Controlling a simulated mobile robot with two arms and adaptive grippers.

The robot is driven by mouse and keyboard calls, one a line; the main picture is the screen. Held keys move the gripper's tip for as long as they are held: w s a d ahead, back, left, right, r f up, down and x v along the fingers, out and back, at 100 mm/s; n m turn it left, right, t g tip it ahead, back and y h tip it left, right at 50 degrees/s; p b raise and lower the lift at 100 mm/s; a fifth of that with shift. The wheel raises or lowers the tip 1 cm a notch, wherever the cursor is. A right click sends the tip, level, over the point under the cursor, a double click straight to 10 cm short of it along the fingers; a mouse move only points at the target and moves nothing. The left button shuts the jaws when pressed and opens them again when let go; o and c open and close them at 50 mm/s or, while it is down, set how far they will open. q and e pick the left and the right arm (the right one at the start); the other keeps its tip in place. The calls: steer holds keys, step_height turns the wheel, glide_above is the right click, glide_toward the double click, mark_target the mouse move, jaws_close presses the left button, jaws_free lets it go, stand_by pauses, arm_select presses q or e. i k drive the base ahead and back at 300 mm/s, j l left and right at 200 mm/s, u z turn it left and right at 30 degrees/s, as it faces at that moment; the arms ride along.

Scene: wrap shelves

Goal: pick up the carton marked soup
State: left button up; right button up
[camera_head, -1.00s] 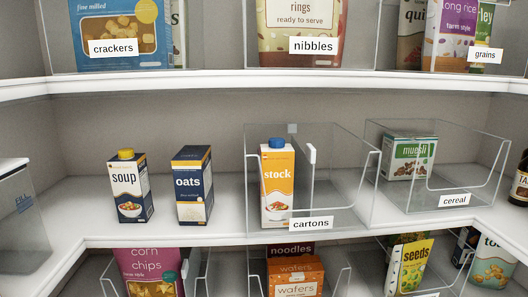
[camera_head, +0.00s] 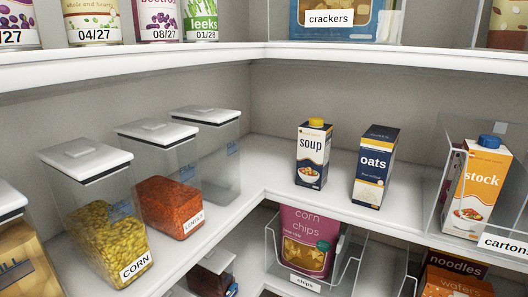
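The soup carton (camera_head: 312,157) stands upright on the middle white shelf, near the inner corner. It is white and dark blue with a yellow cap and a bowl picture. The oats carton (camera_head: 375,168), dark blue and white, stands just to its right, apart from it. Neither of my grippers shows in the head view.
A clear bin labelled cartons (camera_head: 440,196) at the right holds an orange stock carton (camera_head: 475,190). Lidded clear containers of corn (camera_head: 105,235) and lentils (camera_head: 170,208) stand on the left shelf beside another lidded container (camera_head: 212,160). An upper shelf (camera_head: 390,61) overhangs. Shelf space left of the soup is clear.

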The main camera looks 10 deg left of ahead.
mark_target(315, 144)
steer(key=k+j+u, duration=0.1)
steer(key=u, duration=0.25)
steer(key=k+j+u, duration=0.15)
steer(key=k+u, duration=0.2)
steer(key=k+j+u, duration=0.15)
steer(key=u, duration=0.15)
